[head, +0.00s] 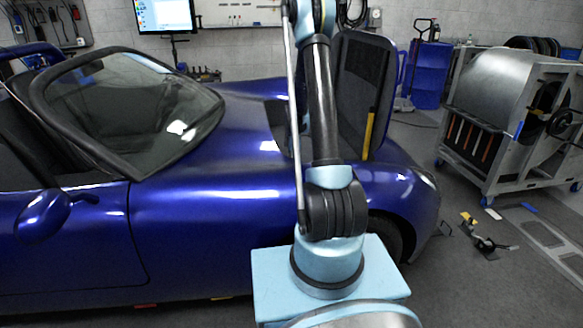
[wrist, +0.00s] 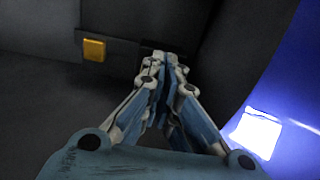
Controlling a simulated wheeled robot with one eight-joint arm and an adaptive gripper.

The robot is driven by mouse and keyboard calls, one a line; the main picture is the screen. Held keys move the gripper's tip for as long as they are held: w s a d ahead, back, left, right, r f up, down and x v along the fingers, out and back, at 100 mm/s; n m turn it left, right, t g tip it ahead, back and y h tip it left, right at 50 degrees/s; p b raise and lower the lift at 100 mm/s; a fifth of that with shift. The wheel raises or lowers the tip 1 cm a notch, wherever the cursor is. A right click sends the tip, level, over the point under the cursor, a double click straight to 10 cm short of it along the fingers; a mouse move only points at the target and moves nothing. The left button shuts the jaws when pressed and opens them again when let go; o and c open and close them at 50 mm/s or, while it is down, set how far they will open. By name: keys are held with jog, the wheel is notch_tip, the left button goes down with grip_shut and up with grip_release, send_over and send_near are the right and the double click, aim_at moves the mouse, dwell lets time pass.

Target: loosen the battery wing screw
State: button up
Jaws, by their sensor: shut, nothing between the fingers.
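In the wrist view my gripper (wrist: 160,62) is shut and empty, its fingertips close together in front of a dark recess. A small orange-yellow square (wrist: 94,49) sits on a dark grey boxy part (wrist: 112,65) to the left of the fingertips. I cannot tell whether that part is the battery. I cannot make out a wing screw; the spot behind the fingertips is dark and partly hidden by them. In the head view the blue car (head: 215,200) has its hood (head: 355,80) raised, and my arm hides part of the opening. My gripper is not visible there.
Blue bodywork (wrist: 285,85) with a bright reflection borders the right of the wrist view. A metal cart (head: 510,110) stands at the right in the head view, with small parts (head: 487,243) on the floor before it. A monitor (head: 165,16) is at the back.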

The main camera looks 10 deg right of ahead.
jog(key=shift+w+r, duration=0.25)
jog(key=shift+r, duration=0.2)
jog(key=shift+w+r, duration=0.2)
jog(key=shift+r, duration=0.25)
jog(key=o, duration=0.9)
jog(key=r, duration=0.2)
jog(key=s+r, duration=0.1)
jog(key=r, duration=0.2)
jog(key=s+r, duration=0.1)
jog(key=r, duration=0.1)
jog(key=shift+s+r, duration=0.1)
jog(key=shift+r, duration=0.05)
jog(key=shift+w+r, duration=0.35)
jog(key=shift+r, duration=0.35)
jog(key=shift+w+r, duration=0.35)
jog(key=shift+r, duration=0.3)
